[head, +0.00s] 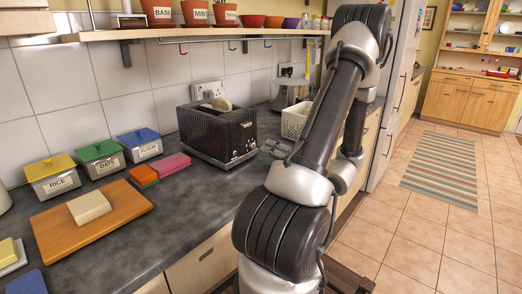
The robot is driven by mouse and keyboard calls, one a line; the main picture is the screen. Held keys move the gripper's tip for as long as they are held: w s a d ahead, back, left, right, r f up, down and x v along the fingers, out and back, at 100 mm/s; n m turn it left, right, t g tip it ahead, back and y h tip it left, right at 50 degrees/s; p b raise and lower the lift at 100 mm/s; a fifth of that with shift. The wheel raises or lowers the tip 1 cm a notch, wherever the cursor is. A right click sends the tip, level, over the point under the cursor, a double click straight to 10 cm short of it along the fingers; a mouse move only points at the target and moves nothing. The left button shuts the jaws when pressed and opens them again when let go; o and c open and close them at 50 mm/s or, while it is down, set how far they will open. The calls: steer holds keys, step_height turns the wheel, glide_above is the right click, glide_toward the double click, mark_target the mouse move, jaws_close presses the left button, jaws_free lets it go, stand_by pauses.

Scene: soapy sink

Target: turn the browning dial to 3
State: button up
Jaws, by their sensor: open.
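A black toaster (210,134) stands on the dark worktop against the tiled wall, with a slice of bread (219,104) showing in its top. Its right end face carries small controls (241,149). The browning dial is too small to make out its setting. My gripper (272,149) shows as a small grey shape just right of that end face, apart from it as far as I can tell. It is open and looks empty. My own arm hides part of it.
A cream basket (294,121) stands behind my arm. A shelf (200,32) with pots hangs above. The worktop before the toaster is clear.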

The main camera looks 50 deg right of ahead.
steer(key=shift+s+d, duration=0.2)
steer(key=shift+s, duration=2.55)
